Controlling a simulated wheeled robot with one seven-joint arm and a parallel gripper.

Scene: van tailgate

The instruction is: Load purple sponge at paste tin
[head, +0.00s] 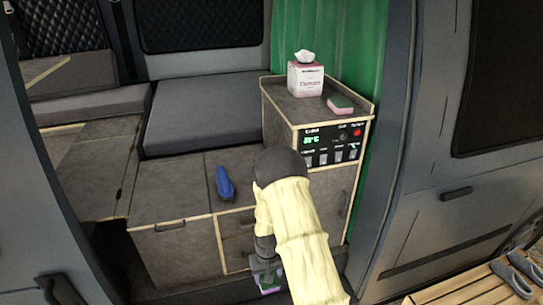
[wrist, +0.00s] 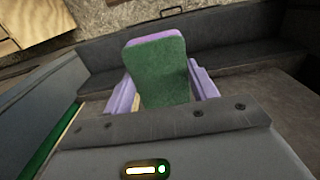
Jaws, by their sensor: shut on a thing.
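The purple sponge (wrist: 160,72) has a dark green face and a purple far layer. In the wrist view it stands between the two lilac fingers of my gripper (wrist: 162,84), which is shut on it. In the head view my gripper (head: 267,276) hangs low in front of the drawer unit, and the sponge (head: 268,285) shows as a small green and purple patch partly hidden by my arm. I cannot make out a paste tin in either view.
A grey cabinet (head: 318,190) with a control panel bears a tissue box (head: 305,80) and a pink-and-green sponge (head: 341,106). A blue object (head: 224,183) lies on the lower unit's top (head: 165,190). Slippers (head: 520,272) rest on a slatted wooden step (head: 470,288) at right.

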